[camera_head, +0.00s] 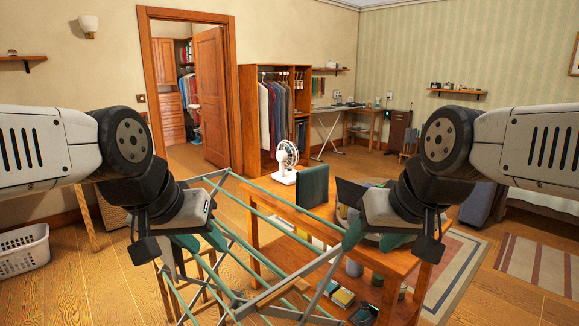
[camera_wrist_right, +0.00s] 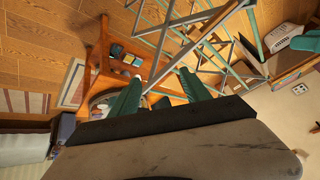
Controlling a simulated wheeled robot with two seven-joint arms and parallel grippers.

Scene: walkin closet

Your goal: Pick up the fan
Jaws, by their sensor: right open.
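The white fan (camera_head: 285,160) stands upright at the far end of a wooden table (camera_head: 262,188), its round head clear of other things. My left gripper (camera_head: 198,246) is in front and to the left of the fan, open and empty. My right gripper (camera_head: 375,240) is in front and to the right of it, also open and empty. Its two teal fingers show apart in the right wrist view (camera_wrist_right: 160,92). Neither gripper touches the fan. The fan cannot be made out in the right wrist view.
A metal and teal drying rack (camera_head: 228,235) stands between me and the fan. A dark green upright panel (camera_head: 312,186) stands just right of the fan. Small items lie on the table's lower shelf. A white laundry basket (camera_head: 24,250) is at the left.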

